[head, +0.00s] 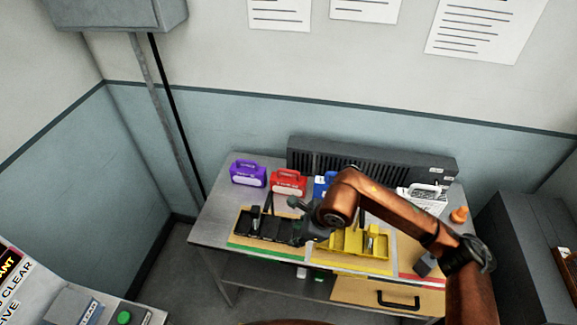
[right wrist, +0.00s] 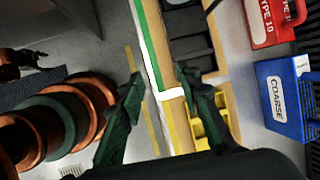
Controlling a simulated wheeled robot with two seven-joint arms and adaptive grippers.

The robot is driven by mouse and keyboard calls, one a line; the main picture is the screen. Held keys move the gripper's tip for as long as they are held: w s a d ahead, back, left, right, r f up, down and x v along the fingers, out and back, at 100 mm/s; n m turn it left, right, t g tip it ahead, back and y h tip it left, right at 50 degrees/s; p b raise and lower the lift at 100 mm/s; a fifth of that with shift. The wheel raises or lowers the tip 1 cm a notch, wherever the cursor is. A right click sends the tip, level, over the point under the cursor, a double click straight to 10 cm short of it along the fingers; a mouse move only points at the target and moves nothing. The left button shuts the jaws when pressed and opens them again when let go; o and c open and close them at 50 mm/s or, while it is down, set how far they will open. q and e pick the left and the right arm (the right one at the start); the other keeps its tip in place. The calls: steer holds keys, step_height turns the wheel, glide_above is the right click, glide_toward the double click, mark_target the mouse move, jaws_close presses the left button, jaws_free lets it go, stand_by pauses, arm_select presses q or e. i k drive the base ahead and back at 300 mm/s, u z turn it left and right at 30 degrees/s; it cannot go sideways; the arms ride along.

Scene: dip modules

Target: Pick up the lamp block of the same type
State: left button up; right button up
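My right gripper (head: 299,222) is over the table between a black compartment tray (head: 268,232) and a yellow tray (head: 340,252). In the right wrist view its two fingers (right wrist: 159,78) stand apart with nothing between them. The black tray shows upright dark pieces at its left part. The yellow tray holds an upright greyish piece (head: 373,231), partly behind my arm. I cannot tell which piece is a lamp block. My left gripper cannot be made out.
Purple (head: 248,173), red (head: 289,183) and blue (right wrist: 286,101) cases with handles stand behind the trays; the blue one reads COARSE. A white case (head: 424,196), an orange object (head: 459,214) and a dark grey block (head: 426,264) are at right. A ribbed dark unit (head: 370,160) backs the table.

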mark_target(280, 183)
steer(key=i, duration=0.95)
